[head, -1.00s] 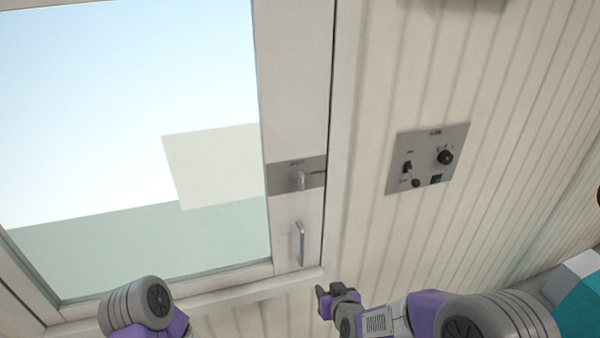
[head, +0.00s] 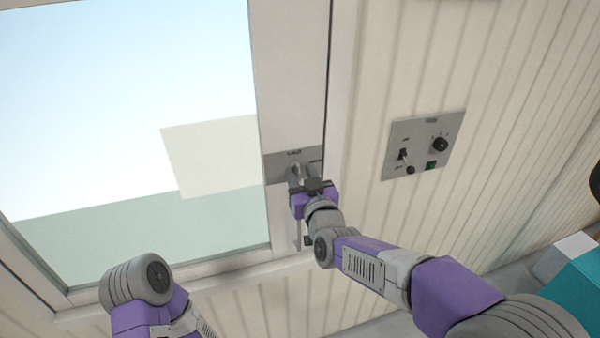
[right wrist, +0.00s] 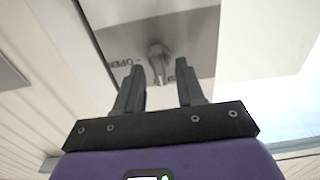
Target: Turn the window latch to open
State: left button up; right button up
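The window latch is a small grey lever (right wrist: 158,58) on a grey metal plate (head: 277,169) on the window frame's right side. In the right wrist view the plate carries the word "OPEN" at left, and the lever points towards my fingers. My right gripper (right wrist: 158,85) is open; its two dark fingers stand apart with the lever's end at or just beyond the gap between their tips. I cannot tell whether they touch it. In the head view the right gripper (head: 305,178) covers much of the latch. My left arm shows at the lower left, but its gripper is out of view.
A vertical handle (head: 298,232) below the latch is partly hidden by my right gripper. A control panel (head: 424,145) with a switch and knobs is on the ribbed wall to the right. The window pane (head: 120,90) fills the left.

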jog(key=shift+w+a, duration=0.15)
jog(key=shift+w, duration=0.35)
